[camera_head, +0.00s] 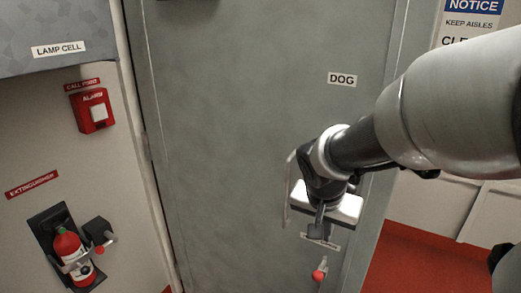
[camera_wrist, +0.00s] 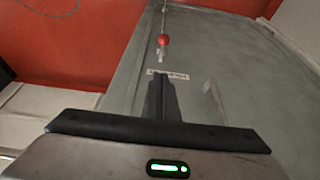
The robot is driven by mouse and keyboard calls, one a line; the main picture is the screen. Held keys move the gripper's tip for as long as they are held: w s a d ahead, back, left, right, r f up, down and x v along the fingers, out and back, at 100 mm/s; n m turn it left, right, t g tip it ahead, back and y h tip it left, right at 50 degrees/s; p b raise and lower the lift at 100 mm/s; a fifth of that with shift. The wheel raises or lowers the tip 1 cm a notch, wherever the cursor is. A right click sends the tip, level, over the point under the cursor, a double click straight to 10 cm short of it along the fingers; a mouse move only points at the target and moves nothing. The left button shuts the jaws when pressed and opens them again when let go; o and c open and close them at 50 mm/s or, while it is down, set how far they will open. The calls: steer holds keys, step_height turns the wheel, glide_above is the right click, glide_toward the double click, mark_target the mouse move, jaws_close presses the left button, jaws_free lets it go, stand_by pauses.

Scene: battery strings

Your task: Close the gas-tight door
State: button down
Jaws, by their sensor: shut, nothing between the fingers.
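The grey gas-tight door (camera_head: 230,140) fills the middle of the head view, with a "DOG" label (camera_head: 342,79) near its right side. A lever with a red ball knob (camera_head: 320,274) sits low near the door's right edge; the knob also shows in the wrist view (camera_wrist: 163,40). My gripper (camera_head: 318,232) is shut and empty in front of the door, just above the lever and near a small label (camera_head: 321,243). Its closed fingers (camera_wrist: 162,88) point toward that label in the wrist view. I cannot tell whether the fingers touch the door or whether it is fully seated.
On the left wall are a red alarm box (camera_head: 95,112), a fire extinguisher (camera_head: 72,256) on a bracket, and a grey "LAMP CELL" box (camera_head: 50,30). A notice sign (camera_head: 474,20) is at upper right. Red floor (camera_head: 425,262) is clear at lower right.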

steer(key=b+x, duration=0.2)
steer(key=x, duration=0.7)
steer(key=shift+d+f, duration=0.2)
steer(key=shift+w+d+f, duration=0.1)
steer(key=shift+w+d, duration=0.45)
steer(key=shift+w, duration=0.35)
steer(key=shift+w+d+f, duration=0.1)
steer(key=shift+w+d, duration=0.5)
steer(key=shift+w, duration=0.3)
